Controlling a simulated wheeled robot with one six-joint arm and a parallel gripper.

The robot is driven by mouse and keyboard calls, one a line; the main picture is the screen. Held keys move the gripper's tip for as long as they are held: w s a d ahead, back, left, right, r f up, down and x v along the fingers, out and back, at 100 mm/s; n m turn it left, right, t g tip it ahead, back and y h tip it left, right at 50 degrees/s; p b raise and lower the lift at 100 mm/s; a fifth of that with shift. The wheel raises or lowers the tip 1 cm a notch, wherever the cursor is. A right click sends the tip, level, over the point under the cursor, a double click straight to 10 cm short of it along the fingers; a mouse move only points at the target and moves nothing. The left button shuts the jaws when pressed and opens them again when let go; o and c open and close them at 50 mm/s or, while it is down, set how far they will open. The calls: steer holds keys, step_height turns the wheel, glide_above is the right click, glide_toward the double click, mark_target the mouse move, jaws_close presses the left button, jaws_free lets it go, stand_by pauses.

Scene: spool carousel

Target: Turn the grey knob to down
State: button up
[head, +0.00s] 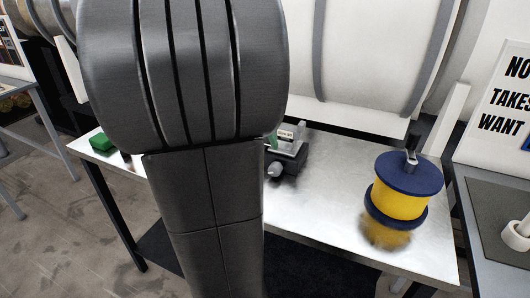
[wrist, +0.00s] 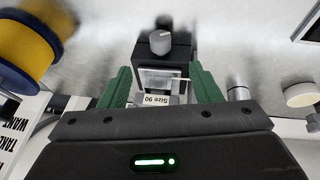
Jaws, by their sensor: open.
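The grey knob (wrist: 160,41) is a round knob on top of a small dark box (wrist: 148,58) in the wrist view. A light mark shows on its face, too small to read its direction for certain. A label reading "Size 90" (wrist: 158,99) appears upside down on the box's near side. My gripper (wrist: 160,72) is open and empty, its green fingers to either side of the label, short of the knob. In the head view the knob (head: 275,170) shows at the box's front, just right of my arm, which hides most of my gripper.
The box stands on a shiny metal table (head: 325,205). A yellow spool with blue flanges (head: 402,200) stands to the right and shows at upper left in the wrist view (wrist: 22,45). A green object (head: 101,142) lies at the table's left. A large white drum is behind.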

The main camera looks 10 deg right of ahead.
mark_target(272, 166)
steer(key=shift+t+y, duration=0.5)
steer(key=shift+y, duration=0.1)
steer(key=x, duration=0.4)
steer(key=d+x, duration=0.1)
steer(key=x, duration=0.3)
steer(key=s+x, duration=0.1)
steer(key=x, duration=0.4)
steer(key=shift+w+d, duration=0.1)
steer(key=shift+d, duration=0.3)
steer(key=c, duration=1)
steer(key=shift+w+a+f+g+h+b, duration=0.15)
steer(key=shift+f+g+h+b, duration=0.2)
steer(key=shift+b, duration=0.7)
steer(key=shift+a+g+h+b, duration=0.1)
steer(key=shift+g+h+b, duration=0.15)
steer(key=shift+h+b, duration=0.4)
steer(key=shift+r, duration=0.25)
